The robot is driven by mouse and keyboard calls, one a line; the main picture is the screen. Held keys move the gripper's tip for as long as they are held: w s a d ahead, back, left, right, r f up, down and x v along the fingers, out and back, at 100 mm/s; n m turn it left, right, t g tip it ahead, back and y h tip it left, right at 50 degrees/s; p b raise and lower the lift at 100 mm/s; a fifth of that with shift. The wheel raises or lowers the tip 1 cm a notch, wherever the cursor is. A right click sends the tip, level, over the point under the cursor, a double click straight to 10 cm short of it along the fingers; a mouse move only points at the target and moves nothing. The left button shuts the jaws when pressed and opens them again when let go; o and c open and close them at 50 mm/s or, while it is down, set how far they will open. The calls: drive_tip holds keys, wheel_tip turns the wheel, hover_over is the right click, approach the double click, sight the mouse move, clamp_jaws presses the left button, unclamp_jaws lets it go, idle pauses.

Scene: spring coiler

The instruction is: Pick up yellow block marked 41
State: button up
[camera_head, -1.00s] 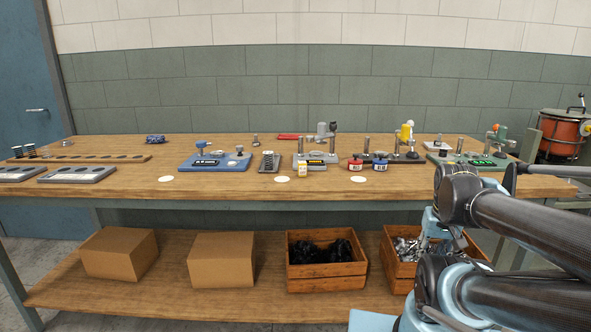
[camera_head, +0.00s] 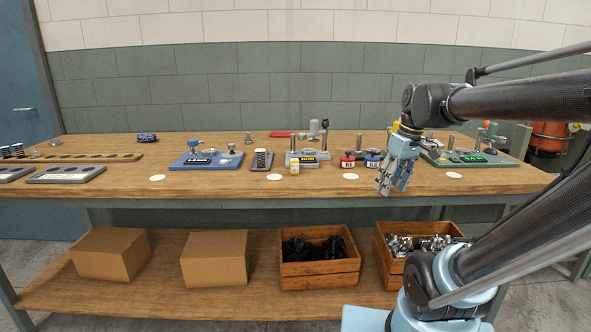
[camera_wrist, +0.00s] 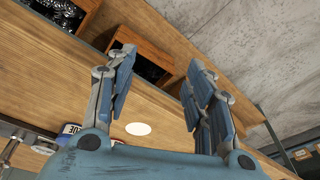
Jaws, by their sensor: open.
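The yellow block does not show in the wrist view.
Red (camera_head: 347,160) and blue (camera_head: 372,159) labelled containers stand between the block and my gripper. A blue fixture (camera_head: 205,160) is left of the block. White discs (camera_head: 274,177) lie along the front. Crates (camera_head: 320,271) and cardboard boxes (camera_head: 213,262) sit below.

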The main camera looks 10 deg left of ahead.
drive_tip(key=w+a+r+n+g+y, duration=0.1)
drive_tip(key=w+a+r+n, duration=0.6)
drive_tip(key=w+a+r, duration=0.4)
drive_tip(key=n+g+y, duration=0.1)
drive_tip(key=n+g, duration=0.1)
drive_tip(key=n, duration=0.5)
approach(295, 160)
drive_tip(key=shift+m, duration=0.3)
drive_tip(key=x, duration=0.3)
drive_tip(key=w+x, duration=0.1)
drive_tip(key=x, duration=0.1)
drive_tip(key=shift+d+f, duration=0.1)
drive_tip(key=shift+s+x, duration=0.15)
drive_tip(key=shift+x, duration=1.3)
drive_tip(key=shift+s+x, duration=0.15)
drive_tip(key=shift+x, duration=1.3)
drive_tip(key=c, duration=1.1)
